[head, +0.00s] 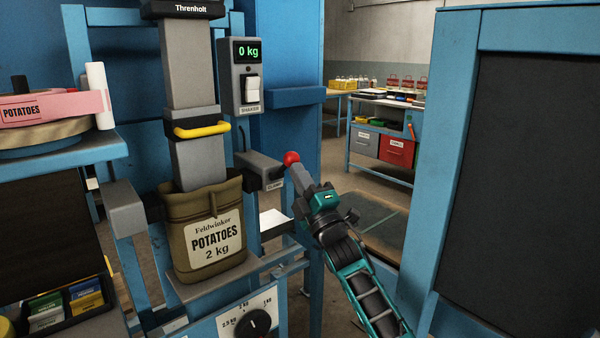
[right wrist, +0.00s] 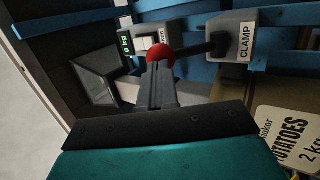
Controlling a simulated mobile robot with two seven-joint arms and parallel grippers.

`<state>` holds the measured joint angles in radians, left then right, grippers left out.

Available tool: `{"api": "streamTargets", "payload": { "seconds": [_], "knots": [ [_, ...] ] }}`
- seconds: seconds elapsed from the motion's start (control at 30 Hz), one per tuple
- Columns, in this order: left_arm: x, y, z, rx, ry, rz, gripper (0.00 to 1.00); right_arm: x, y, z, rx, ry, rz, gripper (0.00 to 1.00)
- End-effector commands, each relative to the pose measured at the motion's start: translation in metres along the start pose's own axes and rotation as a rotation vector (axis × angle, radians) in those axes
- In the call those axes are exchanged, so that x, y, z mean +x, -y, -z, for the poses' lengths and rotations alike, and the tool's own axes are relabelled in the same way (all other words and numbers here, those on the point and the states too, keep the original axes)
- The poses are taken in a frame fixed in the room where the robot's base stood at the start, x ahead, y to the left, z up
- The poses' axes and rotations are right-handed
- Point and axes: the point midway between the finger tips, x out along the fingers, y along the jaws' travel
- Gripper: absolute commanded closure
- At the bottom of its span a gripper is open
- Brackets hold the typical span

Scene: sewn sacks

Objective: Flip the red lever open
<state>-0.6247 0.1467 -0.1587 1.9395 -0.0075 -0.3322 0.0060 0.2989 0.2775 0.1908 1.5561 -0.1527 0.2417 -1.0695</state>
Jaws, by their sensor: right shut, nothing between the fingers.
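The lever with a red ball knob (head: 291,158) sticks out to the right of the grey clamp box (head: 258,171) beside the chute. The knob also shows in the right wrist view (right wrist: 160,55), with its dark rod running to the box labelled CLAMP (right wrist: 243,42). My right gripper (head: 298,176) is shut, with its fingertips at the knob. In the wrist view its fingers (right wrist: 160,88) end right at the knob; whether they touch it I cannot tell. Nothing is between the fingers. My left gripper is not in view.
A potato sack (head: 208,240) hangs under the grey chute (head: 196,160), on a small shelf. A shaker switch box (head: 244,80) reading 0 kg is above the clamp box. A blue-framed dark panel (head: 520,180) stands on the right. A dial plate (head: 250,318) is below.

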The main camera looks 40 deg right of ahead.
Motion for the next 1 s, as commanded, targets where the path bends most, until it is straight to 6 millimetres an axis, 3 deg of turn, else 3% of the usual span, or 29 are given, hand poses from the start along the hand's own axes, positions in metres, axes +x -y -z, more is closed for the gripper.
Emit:
{"api": "streamTargets", "payload": {
  "seconds": [0.03, 0.2, 0.6, 1.0],
  "knots": [
    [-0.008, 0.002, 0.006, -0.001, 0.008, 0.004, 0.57, 0.011, -0.007, 0.001, 0.004, 0.002, -0.004, 1.0],
    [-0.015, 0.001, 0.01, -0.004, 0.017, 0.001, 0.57, 0.025, -0.012, 0.003, 0.005, 0.002, -0.009, 1.0],
    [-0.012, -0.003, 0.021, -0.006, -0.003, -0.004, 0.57, 0.056, -0.024, 0.007, 0.004, 0.001, -0.011, 1.0],
    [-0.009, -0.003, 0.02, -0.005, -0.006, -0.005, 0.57, 0.074, -0.028, 0.01, 0.003, 0.0, -0.009, 1.0]
  ]
}}
